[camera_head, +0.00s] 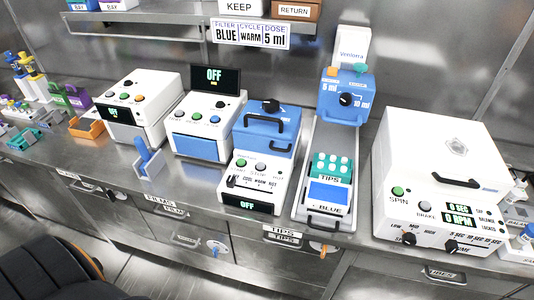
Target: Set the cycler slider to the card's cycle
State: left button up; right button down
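The card (250,34) hangs on the shelf edge at the top and reads filter BLUE, cycle WARM, dose 5 ml. The cycler (254,164) is the white unit with a blue lid and a black top knob, in the middle of the bench. Its front panel has START and STOP buttons and the labels COOL, WARM, HOT. The small black slider knob (232,182) appears at the left end, by COOL. The cycler's display (247,204) reads OFF. Neither of my grippers is in view.
A blue dosing unit (347,98) stands behind a tray with teal tips (332,165), right of the cycler. A white centrifuge (440,160) stands farther right. Another white machine with a blue front (195,147) is on the left. A black padded seat-like shape (60,272) fills the lower left.

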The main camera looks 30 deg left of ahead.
aim_at(231, 181)
jog(key=u, duration=1.2)
